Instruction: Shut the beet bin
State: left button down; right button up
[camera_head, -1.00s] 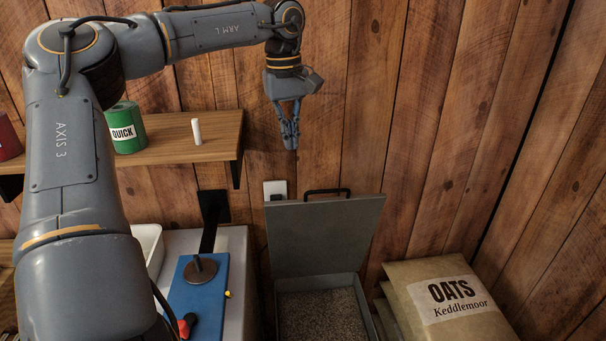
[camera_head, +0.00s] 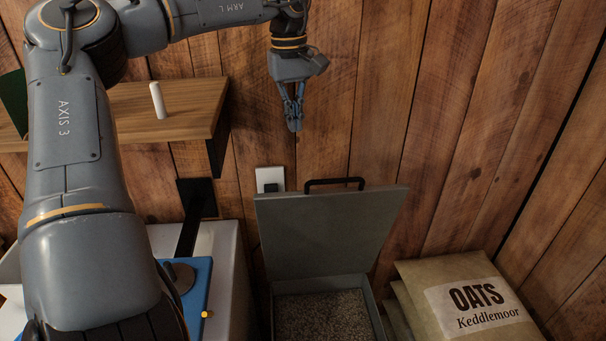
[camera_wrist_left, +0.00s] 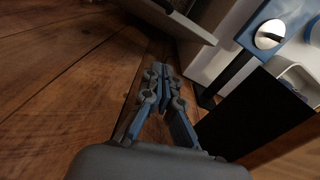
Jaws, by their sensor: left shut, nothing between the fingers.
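The beet bin (camera_head: 268,303) is a grey metal box against the plank wall, full of brownish pellets. Its lid (camera_head: 330,232) stands raised at the back, with a black handle (camera_head: 334,182) on its top edge. No label shows on the bin. My left gripper (camera_head: 294,124) points down, shut and empty, above the lid and a little left of the handle, apart from both. In the left wrist view my left gripper (camera_wrist_left: 158,88) is shut, and the lid (camera_wrist_left: 180,18) shows at the top. My right gripper is not in view.
Sacks of oats (camera_head: 470,300) lie right of the bin. A wooden shelf (camera_head: 180,110) with a white stick (camera_head: 158,100) is on the wall at left. A white socket (camera_head: 270,179) is behind the lid. A bench with a blue board (camera_head: 200,290) stands left of the bin.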

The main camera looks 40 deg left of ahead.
pick_arm(q)
jog(key=d+f+p, duration=0.1)
jog(key=f, duration=0.2)
jog(key=s+d+f+p, duration=0.1)
jog(key=f+p, duration=0.1)
jog(key=f, duration=0.2)
jog(key=d+f+p, duration=0.1)
jog(key=f, duration=0.3)
jog(key=shift+s+d, duration=0.2)
jog(key=shift+d, duration=0.1)
jog(key=shift+w+f, duration=0.1)
